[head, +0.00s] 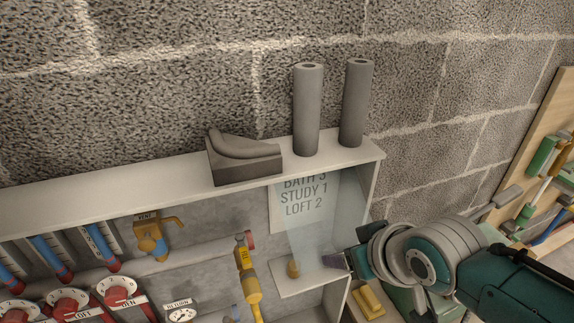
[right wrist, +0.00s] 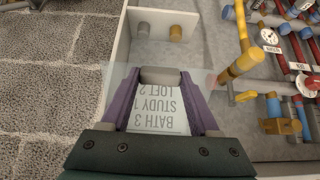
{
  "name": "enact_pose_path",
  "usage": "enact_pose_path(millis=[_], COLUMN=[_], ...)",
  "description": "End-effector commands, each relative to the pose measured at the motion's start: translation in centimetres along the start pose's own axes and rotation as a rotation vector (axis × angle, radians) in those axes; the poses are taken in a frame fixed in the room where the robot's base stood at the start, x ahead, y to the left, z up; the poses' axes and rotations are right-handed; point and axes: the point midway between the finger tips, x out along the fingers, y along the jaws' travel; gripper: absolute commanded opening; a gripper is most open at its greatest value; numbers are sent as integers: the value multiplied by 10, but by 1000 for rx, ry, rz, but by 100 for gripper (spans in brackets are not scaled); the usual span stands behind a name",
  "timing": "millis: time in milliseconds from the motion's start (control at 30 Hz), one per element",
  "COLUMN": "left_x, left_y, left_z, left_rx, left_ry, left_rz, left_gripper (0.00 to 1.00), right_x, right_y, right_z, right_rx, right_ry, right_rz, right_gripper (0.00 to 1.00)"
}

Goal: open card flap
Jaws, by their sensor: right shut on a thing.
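The clear card flap (head: 318,225) hangs at the right end of the white wall box, over a card (head: 296,190) reading "BATH 3, STUDY 1, LOFT 2". The card shows upside down through the flap in the right wrist view (right wrist: 165,108). My right gripper (head: 338,262) is at the flap's lower edge. In the right wrist view, its purple fingers (right wrist: 163,78) are shut on a grey grip piece (right wrist: 162,74) at that edge. How far the flap stands off the card is hard to tell. My left gripper is out of view.
Two grey tubes (head: 307,110) and a grey wedge-shaped block (head: 243,158) stand on the box's top ledge (head: 110,200). Pipes, a yellow-handled valve (head: 248,275) and red valves (head: 118,290) lie left of the flap. A tool board (head: 545,175) is at far right.

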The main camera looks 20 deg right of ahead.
Motion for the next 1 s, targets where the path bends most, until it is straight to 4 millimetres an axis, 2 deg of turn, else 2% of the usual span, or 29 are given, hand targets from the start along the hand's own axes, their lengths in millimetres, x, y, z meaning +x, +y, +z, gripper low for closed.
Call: enact_pose_path(millis=[33,100,267,400,633,1000], left_x=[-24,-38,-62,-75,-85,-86], left_y=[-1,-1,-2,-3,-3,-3], left_z=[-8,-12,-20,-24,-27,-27], left_rx=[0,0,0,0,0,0], left_ry=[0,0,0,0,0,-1], left_rz=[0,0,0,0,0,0], left_gripper=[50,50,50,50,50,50], right_x=[-18,-26,-42,-52,-58,-58], right_y=[0,0,0,0,0,0], right_z=[-11,-12,-16,-18,-22,-24], right_rx=[-1,-1,0,0,0,0], right_ry=[-36,-87,-187,-183,-176,-170], right_rz=[0,1,0,0,0,0], right_gripper=[0,0,0,0,0,0])
